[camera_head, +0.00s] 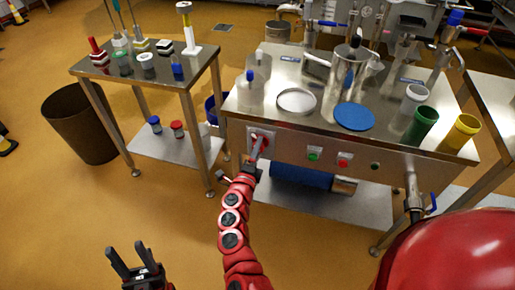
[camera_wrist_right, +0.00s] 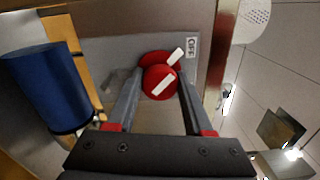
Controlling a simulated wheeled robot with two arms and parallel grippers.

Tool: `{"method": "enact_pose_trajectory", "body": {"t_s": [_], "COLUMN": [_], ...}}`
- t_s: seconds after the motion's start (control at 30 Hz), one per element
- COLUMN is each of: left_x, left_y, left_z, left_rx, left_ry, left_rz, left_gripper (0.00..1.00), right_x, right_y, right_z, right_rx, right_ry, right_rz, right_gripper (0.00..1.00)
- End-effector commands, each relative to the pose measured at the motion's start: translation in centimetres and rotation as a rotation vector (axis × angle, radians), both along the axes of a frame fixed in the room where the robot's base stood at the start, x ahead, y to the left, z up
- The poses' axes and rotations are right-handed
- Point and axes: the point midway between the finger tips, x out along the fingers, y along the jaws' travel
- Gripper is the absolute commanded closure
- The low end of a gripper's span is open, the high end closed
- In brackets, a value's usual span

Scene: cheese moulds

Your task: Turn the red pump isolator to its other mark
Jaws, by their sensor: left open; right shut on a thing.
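The red pump isolator (camera_head: 262,137) sits on a pale plate at the left end of the steel bench's front panel. In the right wrist view the isolator's red knob (camera_wrist_right: 158,80) has a white bar lying diagonally, and a second white bar shows on the red part behind it. A small label, seemingly "OFF" (camera_wrist_right: 191,47), is on the plate beside it. My right gripper (camera_head: 254,158) is at the isolator, its fingers (camera_wrist_right: 160,90) on either side of the knob and shut on it. My left gripper (camera_head: 134,258) is open and empty, low over the floor.
Green and red buttons (camera_head: 343,162) lie along the same panel. A blue cylinder (camera_wrist_right: 45,88) is below the bench. A smaller steel table (camera_head: 150,66) and a brown bin (camera_head: 80,125) stand left. Open floor lies between my arms and the bin.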

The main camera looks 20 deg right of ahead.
Motion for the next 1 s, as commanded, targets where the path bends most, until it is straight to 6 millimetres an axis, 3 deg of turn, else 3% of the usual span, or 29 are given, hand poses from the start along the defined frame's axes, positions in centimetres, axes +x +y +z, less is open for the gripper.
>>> {"method": "enact_pose_trajectory", "body": {"t_s": [0.03, 0.2, 0.77, 1.0], "left_x": [0.0, 0.0, 0.0, 0.0], "left_y": [0.0, 0.0, 0.0, 0.0], "left_z": [0.1, 0.1, 0.0, -0.1], "left_rx": [0.000, 0.000, 0.000, 0.000], "left_ry": [0.000, 0.000, 0.000, 0.000], "left_rz": [0.000, 0.000, 0.000, 0.000], "left_gripper": [0.50, 0.50, 0.50, 0.50], "right_x": [0.3, 0.3, 0.2, -2.1], "right_y": [-0.3, -0.3, -0.1, 1.6], "right_z": [1.1, 1.0, 0.4, 0.1], "right_rx": [-0.011, -0.010, -0.005, -0.001], "right_ry": [-0.015, -0.014, -0.007, -0.005], "right_rz": [-0.004, -0.001, 0.002, 0.003], "right_gripper": [0.45, 0.19, 0.19, 0.19]}}
